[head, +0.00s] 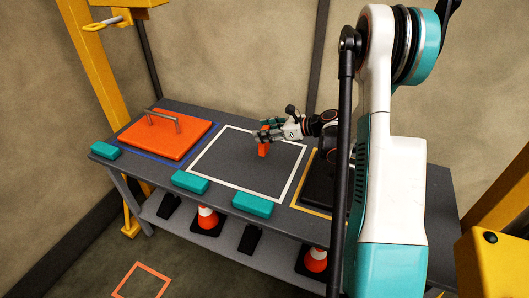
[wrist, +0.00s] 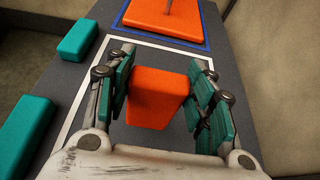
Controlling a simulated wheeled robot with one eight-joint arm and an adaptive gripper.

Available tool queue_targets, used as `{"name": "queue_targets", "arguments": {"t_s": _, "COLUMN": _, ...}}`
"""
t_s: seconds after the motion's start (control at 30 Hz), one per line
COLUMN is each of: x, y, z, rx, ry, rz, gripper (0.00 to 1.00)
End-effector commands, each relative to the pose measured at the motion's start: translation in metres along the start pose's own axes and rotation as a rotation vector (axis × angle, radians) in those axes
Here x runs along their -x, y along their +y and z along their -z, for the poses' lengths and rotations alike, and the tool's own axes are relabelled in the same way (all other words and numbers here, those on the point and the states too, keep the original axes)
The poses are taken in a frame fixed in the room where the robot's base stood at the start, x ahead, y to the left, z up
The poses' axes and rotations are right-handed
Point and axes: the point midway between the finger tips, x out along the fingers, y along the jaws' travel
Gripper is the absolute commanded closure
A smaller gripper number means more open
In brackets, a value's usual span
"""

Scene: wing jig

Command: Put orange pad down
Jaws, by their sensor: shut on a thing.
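The orange pad (head: 263,149) is a small block in my gripper (head: 266,136), over the white-outlined square in the middle of the grey table. In the wrist view the orange pad (wrist: 158,97) sits between the two teal-padded fingers of my gripper (wrist: 163,78), which is shut on it. Its underside is hidden there, and I cannot tell whether it touches the table. The white outline (head: 203,151) is otherwise empty inside.
A large orange plate with a grey handle (head: 165,139) lies in the blue outline at left. Several teal blocks (head: 190,182) line the table's front edge. A dark item (head: 318,185) lies in the yellow outline at right. Cones (head: 207,217) stand on the lower shelf.

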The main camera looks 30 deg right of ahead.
Motion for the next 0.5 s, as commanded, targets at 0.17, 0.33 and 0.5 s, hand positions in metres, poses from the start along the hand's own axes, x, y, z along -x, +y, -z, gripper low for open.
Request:
{"name": "queue_targets", "arguments": {"t_s": 0.17, "x": -0.011, "y": 0.0, "z": 0.027, "rx": 0.0, "ry": 0.0, "rz": 0.0, "gripper": 0.76}}
{"name": "queue_targets", "arguments": {"t_s": 0.33, "x": -0.014, "y": 0.0, "z": 0.035, "rx": 0.0, "ry": 0.0, "rz": 0.0, "gripper": 0.76}}
{"name": "queue_targets", "arguments": {"t_s": 0.5, "x": -0.022, "y": 0.0, "z": 0.055, "rx": 0.0, "ry": 0.0, "rz": 0.0, "gripper": 0.76}}
